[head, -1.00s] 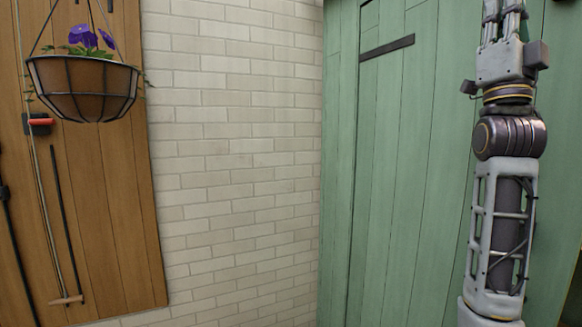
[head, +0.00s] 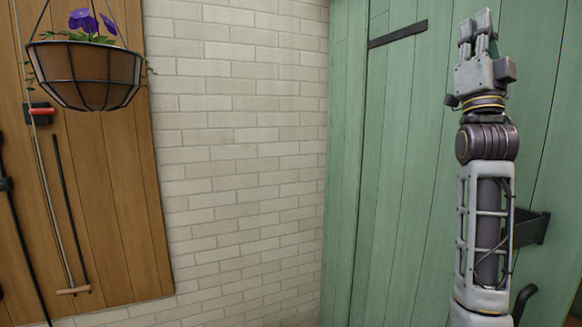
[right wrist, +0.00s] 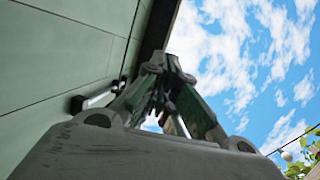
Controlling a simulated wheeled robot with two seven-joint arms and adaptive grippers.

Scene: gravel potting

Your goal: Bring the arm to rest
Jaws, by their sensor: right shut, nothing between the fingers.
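My right arm stands upright at the right of the head view, in front of a green wall. My right gripper (head: 475,27) is at its top end, pointing up, with its fingers together and nothing between them. In the right wrist view the gripper (right wrist: 163,62) points up towards blue sky and cloud, beside the green wall. My left gripper is not in view.
A hanging basket (head: 84,75) with purple flowers hangs at the left in front of a wooden board (head: 120,200) with tools. A white brick wall (head: 240,150) fills the middle. A dark bracket (head: 530,228) is on the green planks (head: 400,150) behind my arm.

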